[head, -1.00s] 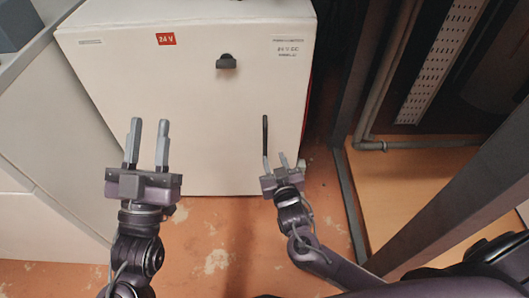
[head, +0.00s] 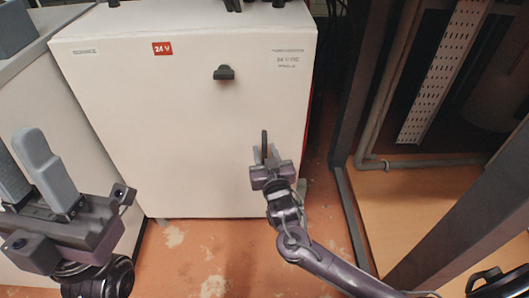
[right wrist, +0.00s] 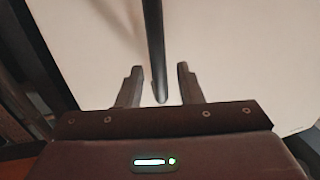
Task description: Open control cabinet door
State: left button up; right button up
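The control cabinet (head: 150,120) is a white box whose front door fills the middle of the head view and looks shut. A slim black upright handle (head: 265,138) sits on the door's lower right part; its lower end is hidden by my right gripper (head: 266,154). In the right wrist view the handle (right wrist: 154,45) runs down between the two fingers of my right gripper (right wrist: 158,75), with a gap on each side. That gripper is open. My left gripper (head: 18,155) is open and empty at the left edge, large and near the camera.
A black knob (head: 224,73) juts from the upper door, beside a red 24 V label (head: 163,48). A dark metal frame post (head: 345,160) and pipes (head: 385,110) stand to the right. The reddish worn floor (head: 200,255) in front is clear.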

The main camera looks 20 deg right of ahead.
jog(key=shift+w, duration=0.55)
grip_shut()
